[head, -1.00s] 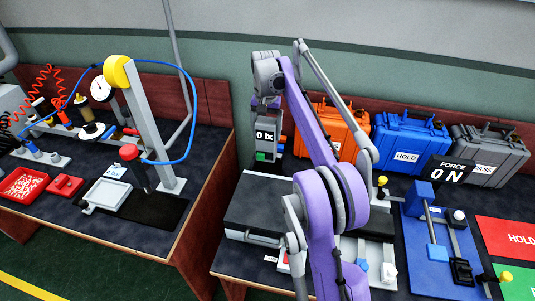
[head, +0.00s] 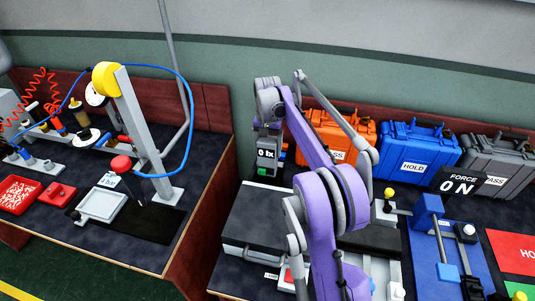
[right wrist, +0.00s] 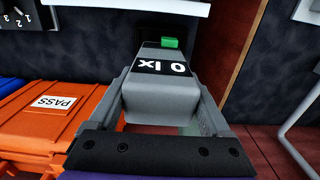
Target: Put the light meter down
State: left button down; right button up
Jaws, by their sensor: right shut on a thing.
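The light meter (head: 267,153) is a grey box with a black display reading "0 lx" and a green part low on its front. My right gripper (head: 268,125) is shut on it, holding it upright near the back edge of the right bench, left of the orange case. In the right wrist view, the light meter (right wrist: 160,95) sits between the two grey fingers of the gripper (right wrist: 168,90), its display upside down. I cannot tell whether its base touches the bench. My left gripper is out of view.
The right bench (head: 228,272) holds a dark grey box (head: 262,222) in front of the meter. An orange case (head: 345,125), a blue case (head: 415,143) and a grey case (head: 497,160) line the back. A gap separates it from the left bench (head: 150,255).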

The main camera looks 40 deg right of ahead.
jog(key=shift+f, duration=1)
jog(key=o, duration=1.3)
jog(key=shift+f, duration=0.15)
